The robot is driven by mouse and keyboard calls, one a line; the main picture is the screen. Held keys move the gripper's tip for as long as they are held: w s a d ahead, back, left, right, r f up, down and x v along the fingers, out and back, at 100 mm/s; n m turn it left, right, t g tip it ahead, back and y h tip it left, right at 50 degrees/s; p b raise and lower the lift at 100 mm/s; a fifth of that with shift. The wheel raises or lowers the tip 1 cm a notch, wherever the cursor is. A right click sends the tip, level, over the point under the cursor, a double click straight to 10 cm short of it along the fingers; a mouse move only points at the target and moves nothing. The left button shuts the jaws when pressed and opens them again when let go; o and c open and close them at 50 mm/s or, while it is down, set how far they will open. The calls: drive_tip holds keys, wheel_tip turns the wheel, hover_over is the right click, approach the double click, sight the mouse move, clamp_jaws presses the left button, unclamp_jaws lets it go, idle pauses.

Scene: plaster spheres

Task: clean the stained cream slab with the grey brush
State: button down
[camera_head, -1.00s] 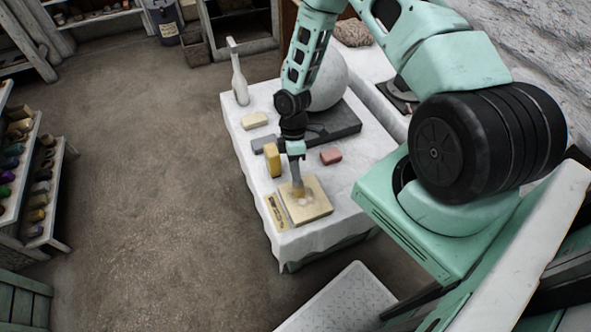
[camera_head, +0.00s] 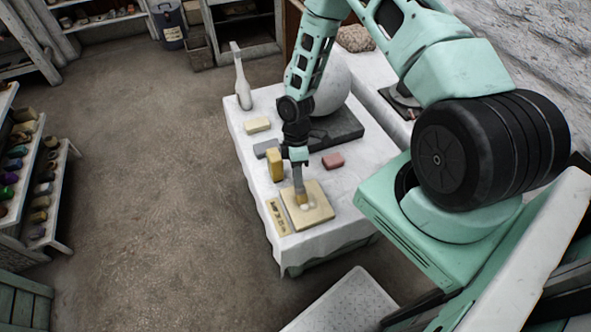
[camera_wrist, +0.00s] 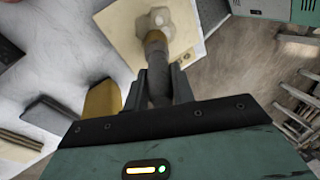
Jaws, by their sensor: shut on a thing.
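The cream slab (camera_head: 320,212) lies flat near the front corner of the white-covered table and also shows in the wrist view (camera_wrist: 120,32). A grey-brown stain (camera_wrist: 145,23) marks its surface in the wrist view, partly hidden by the brush. My gripper (camera_head: 298,164) is above the slab, pointing down, shut on the brush (camera_head: 299,181). The brush has a grey handle and a tan lower end. In the wrist view the brush (camera_wrist: 156,58) reaches from between my fingers (camera_wrist: 158,86) to the stain. Its tip appears to touch the slab.
A yellow block (camera_head: 274,166) stands close left of my gripper. A labelled plate (camera_head: 277,217) lies beside the slab.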

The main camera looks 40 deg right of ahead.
drive_tip(key=shift+s+a, duration=0.2)
drive_tip(key=shift+s, duration=0.4)
drive_tip(key=shift+f, duration=0.1)
drive_tip(key=w, duration=0.1)
drive_tip(key=w+d, duration=0.1)
drive_tip(key=w, duration=0.1)
drive_tip(key=shift+s+a, duration=0.1)
idle(0.3)
drive_tip(key=shift+s+a+r+p, duration=0.2)
drive_tip(key=shift+s+r+p, duration=0.4)
drive_tip(key=shift+r, duration=0.25)
drive_tip(key=shift+f, duration=0.1)
